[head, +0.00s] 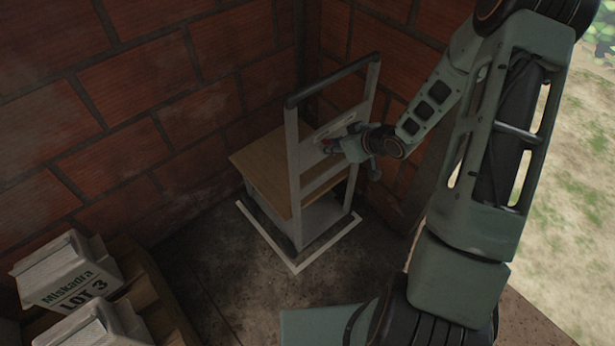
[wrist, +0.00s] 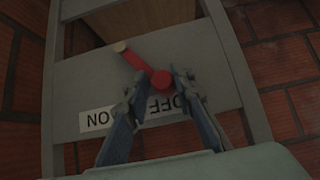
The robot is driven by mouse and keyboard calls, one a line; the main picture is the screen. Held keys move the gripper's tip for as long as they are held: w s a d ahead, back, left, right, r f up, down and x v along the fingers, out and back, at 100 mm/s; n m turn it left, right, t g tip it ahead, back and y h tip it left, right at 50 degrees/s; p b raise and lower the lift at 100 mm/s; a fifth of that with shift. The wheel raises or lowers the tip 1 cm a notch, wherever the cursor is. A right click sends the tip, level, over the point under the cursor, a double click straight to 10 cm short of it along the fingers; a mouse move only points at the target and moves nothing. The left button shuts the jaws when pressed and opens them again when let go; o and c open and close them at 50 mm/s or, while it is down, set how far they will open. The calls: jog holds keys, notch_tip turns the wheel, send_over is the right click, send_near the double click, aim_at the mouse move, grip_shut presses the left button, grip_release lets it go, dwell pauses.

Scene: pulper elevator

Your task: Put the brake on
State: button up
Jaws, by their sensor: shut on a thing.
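The brake is a red lever (wrist: 136,60) with a round red hub and a pale tip, on the grey panel of a cart (head: 291,150). In the wrist view the lever points up and left from its hub. An upside-down label (wrist: 98,119) on the panel reads ON at the picture's left and OFF at its right, partly hidden by my fingers. My gripper (wrist: 159,76) is shut on the brake lever around its hub end. In the head view my gripper (head: 343,147) is at the cart's panel, with a little red (head: 328,148) showing beside it.
The cart has a black handlebar (head: 332,80) and a wooden deck (head: 258,163). It stands in a brick corner, within a white floor outline (head: 294,268). White boxes labelled Miskadra LOT 3 (head: 66,272) lie at lower left. Bare floor lies between them and the cart.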

aim_at(335, 134)
jog(key=shift+s+a, duration=0.1)
jog(key=shift+a, duration=0.1)
jog(key=d+p, duration=0.1)
jog(key=w+d+r+p, duration=0.1)
jog(key=p, duration=0.1)
jog(key=shift+w+r, duration=0.1)
jog(key=shift+w, duration=0.15)
jog(key=shift+d, duration=0.1)
jog(key=d+p, duration=0.1)
jog(key=w+p, duration=0.1)
jog(key=shift+w+d+r+p, duration=0.15)
jog(key=shift+d+r+p, duration=0.15)
jog(key=shift+d, duration=0.1)
jog(key=shift+w+d+f, duration=0.1)
jog(key=shift+w+d, duration=0.1)
